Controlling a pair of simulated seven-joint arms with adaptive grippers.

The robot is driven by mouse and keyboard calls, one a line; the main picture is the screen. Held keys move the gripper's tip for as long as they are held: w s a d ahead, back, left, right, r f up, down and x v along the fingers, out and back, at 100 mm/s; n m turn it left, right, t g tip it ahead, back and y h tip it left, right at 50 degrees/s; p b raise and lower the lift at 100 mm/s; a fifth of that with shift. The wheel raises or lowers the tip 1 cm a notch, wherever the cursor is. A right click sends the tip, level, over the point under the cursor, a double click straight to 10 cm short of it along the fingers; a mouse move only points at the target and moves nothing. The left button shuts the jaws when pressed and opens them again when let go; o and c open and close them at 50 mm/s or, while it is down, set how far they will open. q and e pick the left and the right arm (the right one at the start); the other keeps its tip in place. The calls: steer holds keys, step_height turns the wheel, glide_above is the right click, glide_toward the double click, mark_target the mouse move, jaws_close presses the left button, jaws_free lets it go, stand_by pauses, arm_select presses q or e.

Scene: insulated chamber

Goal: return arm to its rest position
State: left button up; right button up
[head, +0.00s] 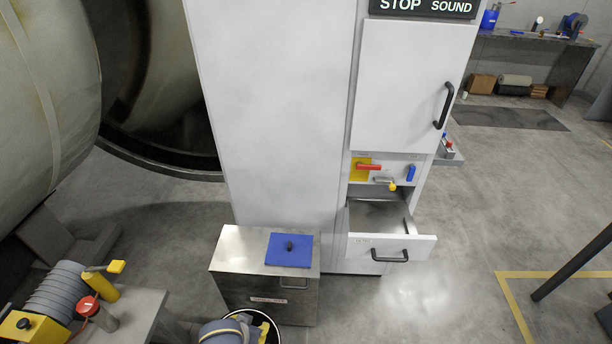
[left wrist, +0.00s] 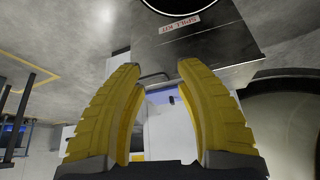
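My left gripper (left wrist: 157,70) shows in the left wrist view. Its two yellow ribbed fingers stand apart with a clear gap and nothing between them. Past the fingertips are the steel spill kit box and a pale cabinet, seen upside down. No gripper is clearly recognisable in the head view, and my right gripper is not seen. The steel spill kit box (head: 240,250) stands in front of the tall white cabinet (head: 275,100), with a blue plate (head: 289,250) with a black knob on top.
The cabinet's lower drawer (head: 391,247) is pulled out; its upper door (head: 410,90) looks shut. A round dark container (head: 272,324) is cut off at the bottom edge. A bench (head: 148,300) with a hose and tools stands at lower left.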

arm_select(q)
steer(key=s+a+r+m+t+y, duration=0.1)
steer(key=s+a+r+m+y, duration=0.15)
steer(key=s+a+r, duration=0.45)
steer(key=s+a+r+m+t+y, duration=0.1)
steer(key=s+a+r+y, duration=0.25)
steer(key=a, duration=0.55)
steer(key=s+d+f+g+h, duration=0.1)
steer(key=d+f+g+h, duration=0.15)
steer(key=f, duration=1.35)
steer(key=s+d+f+g+h, duration=0.1)
steer(key=d+f, duration=0.2)
steer(key=f, duration=1.2)
steer(key=s+f+n+g+h, duration=0.1)
steer(key=s+f+n+g, duration=0.1)
steer(key=s+f, duration=1.7)
steer(key=shift+s+f+n, duration=0.35)
steer(key=shift+s+n, duration=0.3)
steer(key=shift+s, duration=0.75)
steer(key=shift+d+g, duration=0.15)
steer(key=shift+g, duration=0.1)
